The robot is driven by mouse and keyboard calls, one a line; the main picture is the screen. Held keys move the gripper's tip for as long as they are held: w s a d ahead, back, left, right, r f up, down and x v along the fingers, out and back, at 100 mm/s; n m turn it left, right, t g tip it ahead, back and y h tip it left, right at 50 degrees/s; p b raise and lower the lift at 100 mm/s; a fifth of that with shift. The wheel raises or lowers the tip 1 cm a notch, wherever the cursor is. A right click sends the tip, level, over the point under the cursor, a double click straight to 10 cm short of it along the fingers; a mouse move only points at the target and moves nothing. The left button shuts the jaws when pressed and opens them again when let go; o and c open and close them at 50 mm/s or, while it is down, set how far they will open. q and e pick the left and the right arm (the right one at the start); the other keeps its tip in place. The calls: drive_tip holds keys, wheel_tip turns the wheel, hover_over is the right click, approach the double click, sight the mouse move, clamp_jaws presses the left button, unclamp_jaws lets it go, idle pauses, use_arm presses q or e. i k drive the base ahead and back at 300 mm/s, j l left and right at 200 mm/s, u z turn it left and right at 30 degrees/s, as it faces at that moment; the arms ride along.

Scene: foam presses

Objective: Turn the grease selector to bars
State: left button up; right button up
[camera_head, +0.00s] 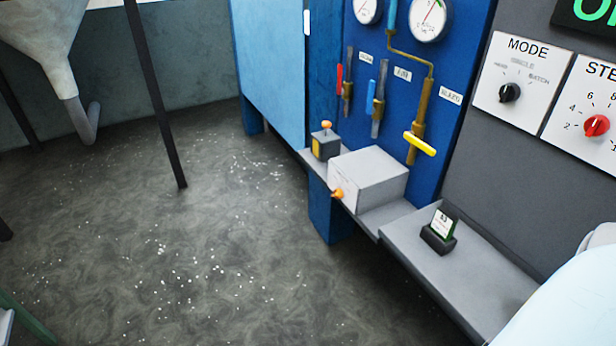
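No label that I can read says grease or bars. A grey box (372,178) on the ledge has a white printed front plate with an orange knob (337,193) low on it. It may be the grease selector; its print and the knob's pointing are too small to read. A smaller dark box (325,146) with a yellow face and an orange knob on top stands behind it. Neither of my grippers is in view. A pale rounded part at the lower right corner looks like my arm.
A blue panel carries gauges (430,20) and red, blue and yellow valve handles (419,144). Right of it are a MODE dial (509,92) and a red-knobbed dial (596,126). A card holder (439,236) stands on the grey ledge (480,285). The speckled floor is open at left.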

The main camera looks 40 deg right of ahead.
sight(338, 194)
drive_tip(key=i+z, duration=0.2)
drive_tip(key=i, duration=0.3)
drive_tip(key=i+j+z, duration=0.2)
drive_tip(key=i, duration=0.25)
drive_tip(key=i+j+z, duration=0.15)
drive_tip(key=i, duration=0.35)
drive_tip(key=i+j+z, duration=0.25)
drive_tip(key=z, duration=0.25)
drive_tip(key=i+j+z, duration=0.65)
drive_tip(key=j+z, duration=0.3)
drive_tip(key=i+j+z, duration=0.2)
drive_tip(key=j+z, duration=0.65)
drive_tip(key=j, duration=0.35)
drive_tip(key=i, duration=0.05)
